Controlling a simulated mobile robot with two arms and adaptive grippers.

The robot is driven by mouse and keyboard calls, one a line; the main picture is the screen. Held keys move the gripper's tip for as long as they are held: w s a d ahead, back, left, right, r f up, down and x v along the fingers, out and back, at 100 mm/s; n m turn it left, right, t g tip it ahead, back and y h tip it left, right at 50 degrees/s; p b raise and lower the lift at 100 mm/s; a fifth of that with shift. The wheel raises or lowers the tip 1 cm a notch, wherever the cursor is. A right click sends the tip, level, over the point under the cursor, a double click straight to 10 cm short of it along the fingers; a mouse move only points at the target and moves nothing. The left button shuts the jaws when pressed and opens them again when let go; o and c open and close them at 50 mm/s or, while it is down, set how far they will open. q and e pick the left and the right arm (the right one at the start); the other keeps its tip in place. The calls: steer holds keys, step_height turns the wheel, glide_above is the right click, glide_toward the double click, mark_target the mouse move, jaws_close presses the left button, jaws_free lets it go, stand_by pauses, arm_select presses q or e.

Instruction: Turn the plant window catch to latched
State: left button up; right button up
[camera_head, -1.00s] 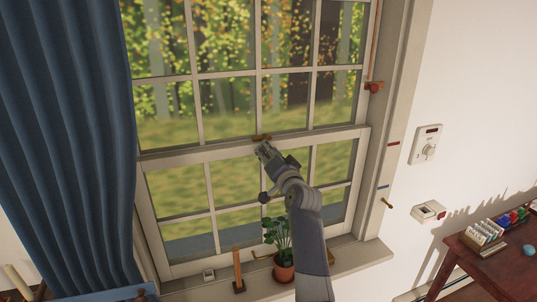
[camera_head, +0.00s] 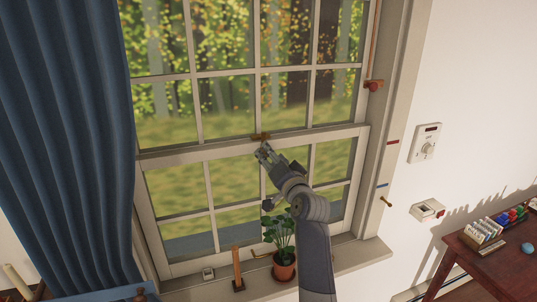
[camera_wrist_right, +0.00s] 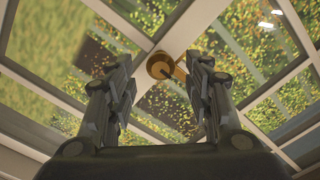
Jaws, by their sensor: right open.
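The brass window catch (camera_head: 261,137) sits on the meeting rail in the middle of the sash window. My right gripper (camera_head: 264,151) is just below and in front of the catch in the head view. Its two fingers are spread apart and empty, with the catch seen between and beyond their tips. I cannot tell whether a finger touches the lever. My left gripper is not in view.
A potted plant (camera_head: 284,270) and a wooden upright piece (camera_head: 238,270) stand on the sill (camera_head: 345,262) below my arm. A blue curtain (camera_head: 65,140) hangs at the left. A wall dial (camera_head: 426,145) and a red-brown table (camera_head: 490,262) are at the right.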

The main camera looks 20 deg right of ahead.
steer(key=s, duration=0.4)
steer(key=shift+w+f, duration=0.1)
stand_by(0.3)
